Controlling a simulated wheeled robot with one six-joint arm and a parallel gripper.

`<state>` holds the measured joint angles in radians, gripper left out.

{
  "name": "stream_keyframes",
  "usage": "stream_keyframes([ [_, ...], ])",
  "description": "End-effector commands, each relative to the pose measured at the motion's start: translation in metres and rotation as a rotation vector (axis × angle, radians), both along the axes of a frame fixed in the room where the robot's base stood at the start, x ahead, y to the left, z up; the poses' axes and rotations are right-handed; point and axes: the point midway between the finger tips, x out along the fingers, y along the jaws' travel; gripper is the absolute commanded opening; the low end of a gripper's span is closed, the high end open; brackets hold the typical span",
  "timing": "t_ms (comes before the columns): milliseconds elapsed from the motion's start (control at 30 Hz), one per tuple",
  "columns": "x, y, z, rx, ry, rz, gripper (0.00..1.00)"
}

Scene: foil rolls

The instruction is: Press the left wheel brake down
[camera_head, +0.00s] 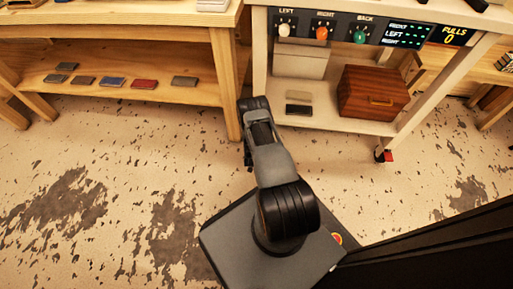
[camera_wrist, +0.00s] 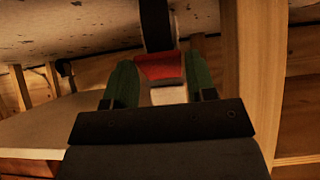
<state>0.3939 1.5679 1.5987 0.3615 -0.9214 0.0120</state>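In the wrist view a red brake pedal (camera_wrist: 160,66) sits against a dark wheel (camera_wrist: 155,25), with a pale post (camera_wrist: 168,95) below it. My gripper (camera_wrist: 160,72) is open, its two green fingers apart on either side of the pedal in the picture. I cannot tell whether they touch it. In the head view my arm reaches to the left front leg of the white cart (camera_head: 400,133). My arm hides that leg's wheel and brake, and the gripper's fingers do not show there. The cart's right front wheel has a red brake (camera_head: 388,156).
The cart's panel has a white knob (camera_head: 285,29), an orange knob (camera_head: 321,33), a green knob (camera_head: 359,37) and a display reading PULLS 0 (camera_head: 454,35). A wooden box (camera_head: 372,92) sits on its lower shelf. A wooden bench (camera_head: 120,93) stands close on the left. Floor in front is clear.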

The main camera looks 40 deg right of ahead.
Motion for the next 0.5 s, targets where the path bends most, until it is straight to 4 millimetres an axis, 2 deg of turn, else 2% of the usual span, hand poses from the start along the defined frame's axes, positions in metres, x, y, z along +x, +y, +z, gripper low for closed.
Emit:
stream_keyframes([
  [33, 0.0000, 0.0000, -0.0001, 0.000, 0.000, 0.000, 0.56],
  [200, -0.0004, -0.0001, -0.0001, 0.000, 0.001, -0.001, 0.72],
  [500, -0.0024, 0.0016, 0.0029, 0.000, 0.002, -0.002, 0.72],
])
